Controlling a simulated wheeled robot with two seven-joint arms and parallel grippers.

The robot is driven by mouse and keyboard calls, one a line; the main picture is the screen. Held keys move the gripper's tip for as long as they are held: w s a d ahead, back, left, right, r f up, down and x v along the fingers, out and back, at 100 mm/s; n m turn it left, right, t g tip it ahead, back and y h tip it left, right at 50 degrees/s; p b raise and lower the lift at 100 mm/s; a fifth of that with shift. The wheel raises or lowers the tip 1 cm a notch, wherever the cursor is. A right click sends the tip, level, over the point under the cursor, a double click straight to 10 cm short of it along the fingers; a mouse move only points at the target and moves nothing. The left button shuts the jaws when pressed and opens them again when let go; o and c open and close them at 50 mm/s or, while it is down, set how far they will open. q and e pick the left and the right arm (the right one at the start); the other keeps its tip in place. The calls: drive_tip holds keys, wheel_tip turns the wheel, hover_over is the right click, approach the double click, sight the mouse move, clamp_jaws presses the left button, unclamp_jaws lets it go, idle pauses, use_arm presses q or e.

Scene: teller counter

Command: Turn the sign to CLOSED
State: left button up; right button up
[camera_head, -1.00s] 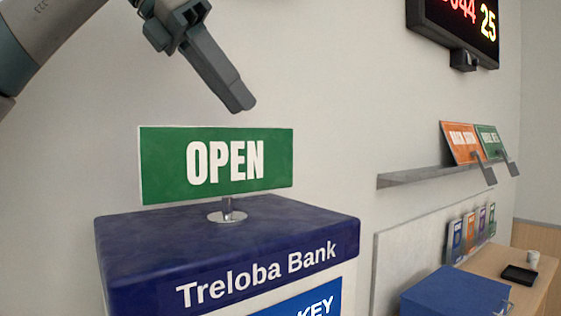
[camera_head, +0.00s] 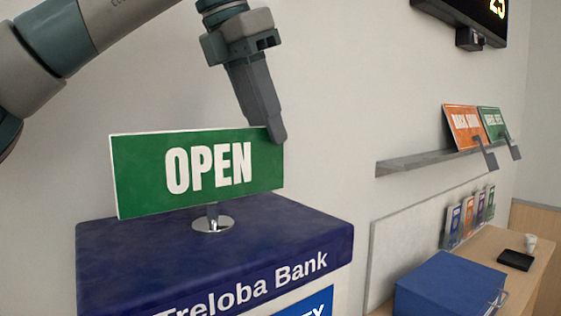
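The green sign (camera_head: 208,170) reads OPEN in white letters. It stands upright on a short post with a round chrome base (camera_head: 213,224), on top of the dark blue Treloba Bank stand (camera_head: 300,240). The sign is turned slightly, not square to my view. My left gripper (camera_head: 277,136) points down at the sign's upper right corner. Its fingertip overlaps that corner; I cannot tell whether it touches. The fingers look closed together, with nothing seen between them. My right gripper is not in view.
A wall shelf (camera_head: 430,160) on the right holds an orange sign (camera_head: 463,133) and a green sign (camera_head: 491,123). Below are a blue box (camera_head: 448,284), a brochure rack, a black tray (camera_head: 516,260) and a wooden counter. A display (camera_head: 470,12) hangs above.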

sight(282, 171)
use_arm(q)
drive_tip(key=shift+s+a, duration=0.1)
drive_tip(key=shift+w+d+f, duration=0.2)
drive_tip(key=shift+f, duration=0.3)
drive_tip(key=p+x, duration=0.2)
drive_tip(key=x, duration=0.3)
drive_tip(key=shift+p, duration=0.3)
drive_tip(key=shift+w+d+f, duration=0.2)
drive_tip(key=shift+d+f, duration=0.1)
drive_tip(key=shift+f, duration=0.35)
drive_tip(key=shift+c, duration=0.7)
clamp_jaws()
